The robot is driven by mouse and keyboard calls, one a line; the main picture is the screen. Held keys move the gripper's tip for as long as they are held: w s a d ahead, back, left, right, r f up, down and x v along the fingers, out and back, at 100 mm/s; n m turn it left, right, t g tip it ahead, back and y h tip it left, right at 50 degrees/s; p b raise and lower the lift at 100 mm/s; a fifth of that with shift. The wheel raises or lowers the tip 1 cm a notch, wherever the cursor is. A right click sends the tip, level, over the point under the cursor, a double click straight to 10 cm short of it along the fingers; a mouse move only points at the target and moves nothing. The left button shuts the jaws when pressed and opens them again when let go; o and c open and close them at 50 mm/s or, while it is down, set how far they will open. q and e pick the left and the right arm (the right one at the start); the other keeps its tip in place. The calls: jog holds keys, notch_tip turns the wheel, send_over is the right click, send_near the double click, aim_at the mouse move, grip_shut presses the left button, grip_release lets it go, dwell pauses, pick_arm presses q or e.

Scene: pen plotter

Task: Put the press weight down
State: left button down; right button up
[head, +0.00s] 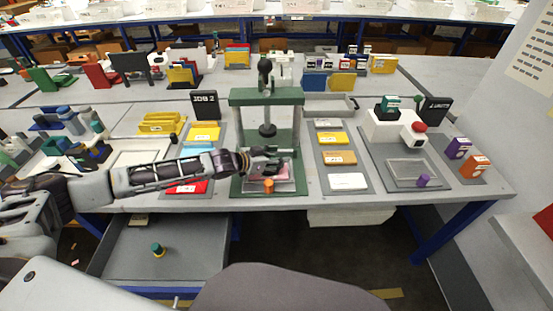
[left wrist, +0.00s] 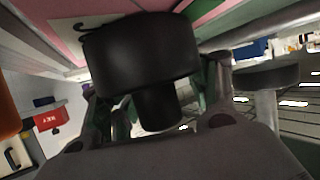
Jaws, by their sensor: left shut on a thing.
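The press weight is a black cylinder with a narrower knob. It fills the middle of the left wrist view (left wrist: 140,55), with the knob toward my gripper. My left gripper (head: 268,160) is shut on it, low inside the green press frame (head: 267,97) in the head view. There the weight is small, dark and mostly hidden by the gripper. A pink sheet (head: 284,174) lies beneath on the press base; it also shows in the left wrist view (left wrist: 62,20). Whether the weight touches the sheet, I cannot tell. My right gripper is not in view.
The press's round pad (head: 267,130) hangs just above and behind my gripper. An orange cylinder (head: 268,186) stands at the front of the press base. An open drawer (head: 190,245) sticks out below.

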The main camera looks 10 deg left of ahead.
pick_arm(q)
jog(key=shift+w+r, duration=0.1)
jog(key=shift+r, duration=0.05)
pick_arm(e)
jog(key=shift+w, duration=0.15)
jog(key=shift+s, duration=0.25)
pick_arm(q)
jog(key=shift+c, duration=2)
grip_release()
jog(key=shift+f, duration=0.2)
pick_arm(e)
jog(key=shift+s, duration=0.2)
pick_arm(q)
jog(key=shift+r, duration=0.1)
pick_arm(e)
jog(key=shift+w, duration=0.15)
